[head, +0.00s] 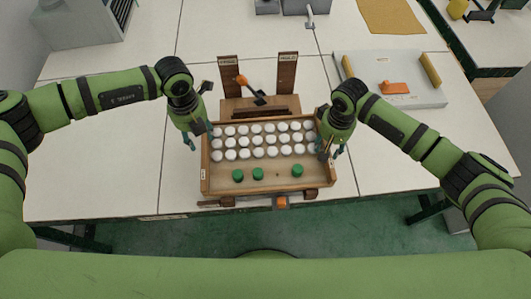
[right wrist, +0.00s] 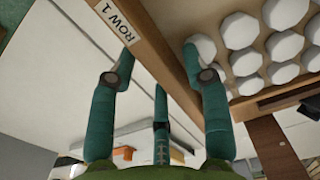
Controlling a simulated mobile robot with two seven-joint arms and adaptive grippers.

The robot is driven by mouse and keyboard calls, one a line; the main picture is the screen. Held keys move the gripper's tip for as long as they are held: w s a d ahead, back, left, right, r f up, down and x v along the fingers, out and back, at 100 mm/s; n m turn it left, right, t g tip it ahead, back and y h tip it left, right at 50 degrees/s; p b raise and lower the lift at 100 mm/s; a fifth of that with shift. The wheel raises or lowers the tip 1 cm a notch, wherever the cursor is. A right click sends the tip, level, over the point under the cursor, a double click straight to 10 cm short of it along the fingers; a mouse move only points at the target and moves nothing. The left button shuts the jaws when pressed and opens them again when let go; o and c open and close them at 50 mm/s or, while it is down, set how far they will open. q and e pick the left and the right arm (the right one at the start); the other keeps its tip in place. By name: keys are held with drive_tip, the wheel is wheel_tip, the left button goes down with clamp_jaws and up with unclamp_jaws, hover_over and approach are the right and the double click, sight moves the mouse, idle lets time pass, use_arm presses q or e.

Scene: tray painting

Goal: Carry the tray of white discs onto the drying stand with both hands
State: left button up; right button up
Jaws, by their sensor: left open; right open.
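The wooden tray (head: 205,180) holds rows of white discs and, along its near side, 3 green discs (head: 258,174). My left gripper (head: 191,140) is open at the tray's left wall, fingers pointing down. My right gripper (head: 331,150) is open at the right wall. In the right wrist view its spread fingers (right wrist: 158,62) lie on either side of the tray wall (right wrist: 150,45), which bears a "ROW 1" label. White discs (right wrist: 240,32) lie inside that wall. Neither gripper is closed on the wall. I cannot tell for sure which fixture is the drying stand.
Behind the tray is a wooden fixture with two labelled uprights (head: 287,75) and an orange-headed tool (head: 243,81). At the right is a grey board (head: 420,99) with two yellow bars and an orange block (head: 394,87). The white table (head: 110,170) is clear at the left.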

drive_tip(key=shift+r, duration=0.25)
use_arm(q)
wheel_tip(320, 180, up, 7)
use_arm(e)
wheel_tip(320, 180, up, 12)
drive_tip(key=shift+f, duration=0.2)
use_arm(q)
drive_tip(key=shift+s, duration=0.1)
use_arm(e)
drive_tip(key=shift+f, duration=0.1)
idle(0.4)
